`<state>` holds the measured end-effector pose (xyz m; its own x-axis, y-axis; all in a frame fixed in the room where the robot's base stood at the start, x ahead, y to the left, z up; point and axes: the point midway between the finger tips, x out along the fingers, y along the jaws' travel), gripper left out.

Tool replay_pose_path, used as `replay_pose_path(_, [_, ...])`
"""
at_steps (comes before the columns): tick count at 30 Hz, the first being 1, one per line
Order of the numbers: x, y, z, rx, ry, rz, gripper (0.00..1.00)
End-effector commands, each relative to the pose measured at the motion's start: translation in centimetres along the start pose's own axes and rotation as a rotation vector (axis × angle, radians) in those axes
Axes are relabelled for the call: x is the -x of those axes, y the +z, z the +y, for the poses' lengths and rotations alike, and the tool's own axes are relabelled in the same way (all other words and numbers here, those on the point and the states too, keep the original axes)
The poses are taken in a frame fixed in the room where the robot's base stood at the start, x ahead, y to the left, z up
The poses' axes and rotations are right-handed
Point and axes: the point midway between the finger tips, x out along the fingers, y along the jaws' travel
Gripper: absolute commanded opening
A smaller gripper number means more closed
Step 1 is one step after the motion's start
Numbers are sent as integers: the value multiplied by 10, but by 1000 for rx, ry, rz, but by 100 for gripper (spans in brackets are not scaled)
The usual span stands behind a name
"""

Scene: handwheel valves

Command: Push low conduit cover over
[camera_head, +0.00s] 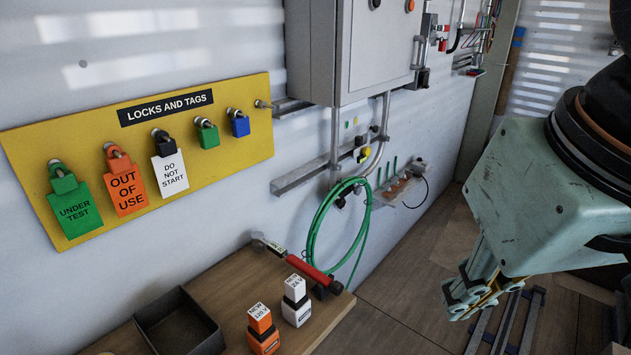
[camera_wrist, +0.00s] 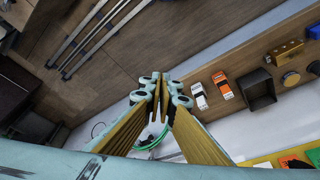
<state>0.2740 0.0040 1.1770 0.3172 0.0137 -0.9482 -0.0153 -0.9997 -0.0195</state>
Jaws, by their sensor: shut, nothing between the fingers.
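A low grey box (camera_head: 400,190) with small orange-brown parts and thin green uprights sits on the wall behind the bench, right of the green hose. It may be the conduit with the cover, but it is too small to tell the cover or its position. My gripper (camera_head: 474,298) hangs at the right, pointing down and left, apart from the wall and the bench. In the wrist view its fingers (camera_wrist: 162,82) are together and empty. They hide part of the wall behind them there.
The wooden bench (camera_head: 215,285) holds a black tray (camera_head: 178,325), a red-handled tool (camera_head: 312,270) and small labelled blocks (camera_head: 296,300). Metal rails (camera_head: 505,320) lie on the floor below my gripper.

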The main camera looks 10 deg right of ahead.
Motion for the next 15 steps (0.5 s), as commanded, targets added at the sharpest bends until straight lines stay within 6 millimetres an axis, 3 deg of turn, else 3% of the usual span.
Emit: replay_pose_path(15, [-18, -9, -29, -144, -89, -145, 0])
